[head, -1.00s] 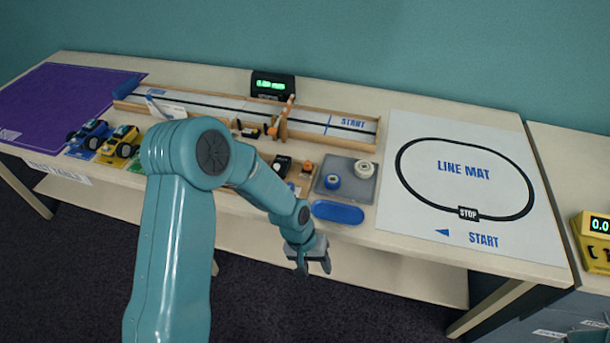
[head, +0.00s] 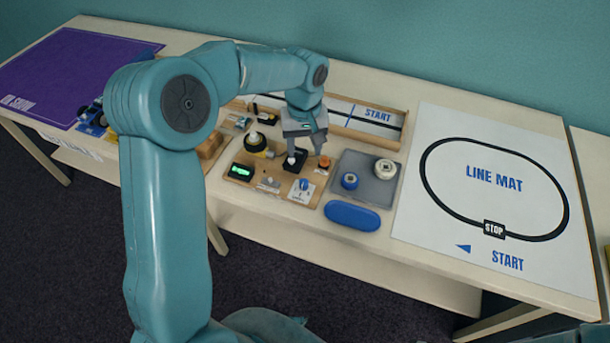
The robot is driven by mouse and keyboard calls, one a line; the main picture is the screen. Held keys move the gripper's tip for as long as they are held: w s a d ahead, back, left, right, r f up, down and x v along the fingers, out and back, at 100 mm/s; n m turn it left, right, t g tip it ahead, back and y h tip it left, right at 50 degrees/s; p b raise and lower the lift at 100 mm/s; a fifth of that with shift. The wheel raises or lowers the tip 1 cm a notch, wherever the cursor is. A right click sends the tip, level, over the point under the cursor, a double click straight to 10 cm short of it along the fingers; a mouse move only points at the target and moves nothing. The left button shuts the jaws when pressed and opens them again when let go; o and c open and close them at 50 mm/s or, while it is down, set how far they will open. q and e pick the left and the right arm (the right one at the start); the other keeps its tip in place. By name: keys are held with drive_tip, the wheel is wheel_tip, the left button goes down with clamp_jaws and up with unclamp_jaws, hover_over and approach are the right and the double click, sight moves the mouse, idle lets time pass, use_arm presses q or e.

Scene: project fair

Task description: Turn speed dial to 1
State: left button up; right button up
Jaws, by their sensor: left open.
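The speed dial, seemingly the small blue knob (head: 304,184) on a white scale plate, sits at the front right of a wooden control board (head: 268,195). Its setting is too small to read. My left gripper (head: 305,148) is open and points down above the back right of the board, behind the dial and apart from it. Its fingers overlap the view of a black switch block with a white knob (head: 295,158). An orange button (head: 323,163) is just right of the fingers. My right gripper is not in view.
The board also carries a green-lit display (head: 241,171). A blue oval pad (head: 352,216) lies at the front. The line mat (head: 494,190) lies flat further right.

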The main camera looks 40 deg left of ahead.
sight(304, 182)
use_arm(q)
wheel_tip(304, 182, down, 12)
drive_tip(key=shift+s+f, duration=0.1)
drive_tip(key=shift+f, duration=0.15)
clamp_jaws()
